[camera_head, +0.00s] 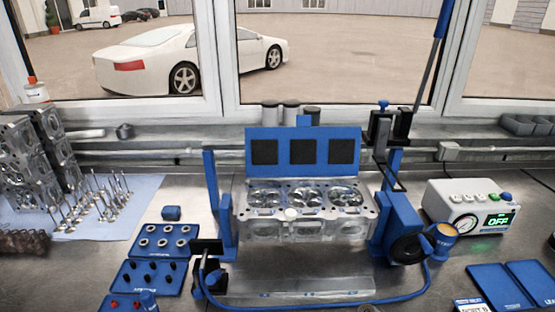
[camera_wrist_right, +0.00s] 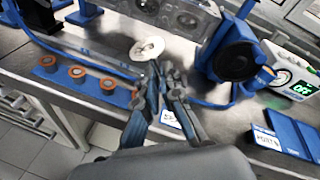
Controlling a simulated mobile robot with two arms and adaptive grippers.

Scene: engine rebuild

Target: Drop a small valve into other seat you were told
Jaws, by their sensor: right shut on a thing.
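A small valve shows in the right wrist view with its pale round head (camera_wrist_right: 147,48) toward the cylinder head. My right gripper (camera_wrist_right: 160,72) is shut on its stem, which is mostly hidden between the fingers. The metal cylinder head (camera_head: 305,228) is held in a blue stand in the middle of the bench, its chambers with round seats facing up. In the right wrist view only part of the cylinder head (camera_wrist_right: 180,14) shows at the top, beyond the valve and apart from it. My left gripper is in neither view.
Several valves (camera_head: 100,196) stand on a pale cloth at left, near blue part trays (camera_head: 160,243). A blue hose (camera_head: 330,303) loops in front of the stand. A tester box (camera_head: 470,208) reading OFF and blue trays (camera_head: 500,287) are at right. A blue strip with copper-coloured rings (camera_wrist_right: 78,72) lies at the bench's front edge.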

